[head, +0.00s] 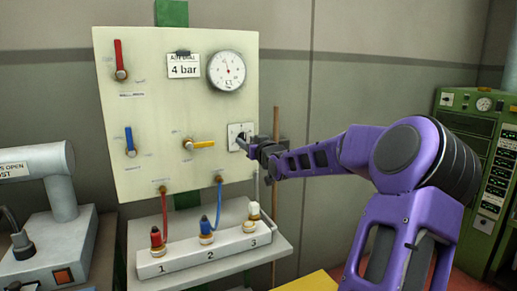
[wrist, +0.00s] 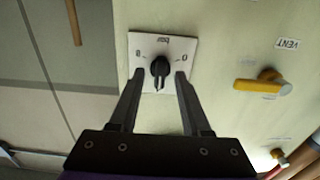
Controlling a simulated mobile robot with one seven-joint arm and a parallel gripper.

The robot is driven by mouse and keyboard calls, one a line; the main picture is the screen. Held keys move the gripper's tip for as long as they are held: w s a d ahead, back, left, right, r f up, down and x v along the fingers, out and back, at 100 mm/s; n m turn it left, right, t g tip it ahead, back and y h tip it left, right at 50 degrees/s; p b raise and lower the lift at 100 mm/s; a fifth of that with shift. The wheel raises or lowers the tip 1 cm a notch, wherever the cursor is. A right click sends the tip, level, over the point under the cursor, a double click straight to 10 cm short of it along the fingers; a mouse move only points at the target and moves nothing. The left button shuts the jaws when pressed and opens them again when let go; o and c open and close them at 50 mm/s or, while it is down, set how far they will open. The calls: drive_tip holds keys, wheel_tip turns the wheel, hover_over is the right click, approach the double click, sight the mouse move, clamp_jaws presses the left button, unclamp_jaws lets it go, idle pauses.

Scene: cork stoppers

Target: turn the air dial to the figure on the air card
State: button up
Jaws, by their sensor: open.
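The air card (head: 183,70) hangs at the upper middle of the pale panel and reads 4 bar. The air dial is a black knob (wrist: 160,67) on a square white plate (wrist: 178,46), which also shows in the head view (head: 235,129). In the wrist view the plate is upside down, with "bar" and a few small figures. The knob's narrow end points down in that view; its exact setting is unclear. My gripper (wrist: 159,76) is open, a fingertip on either side of the knob with visible gaps. In the head view my gripper (head: 244,146) covers part of the plate.
A yellow lever (head: 203,144) sits left of the dial, marked VENT in the wrist view. Red (head: 120,60) and blue (head: 130,140) levers and a round gauge (head: 227,71) share the panel. A brown pole (head: 276,160) stands right.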

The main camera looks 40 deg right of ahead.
drive_tip(key=p+v, duration=0.4)
drive_tip(key=v, duration=1.2)
drive_tip(key=shift+s, duration=0.4)
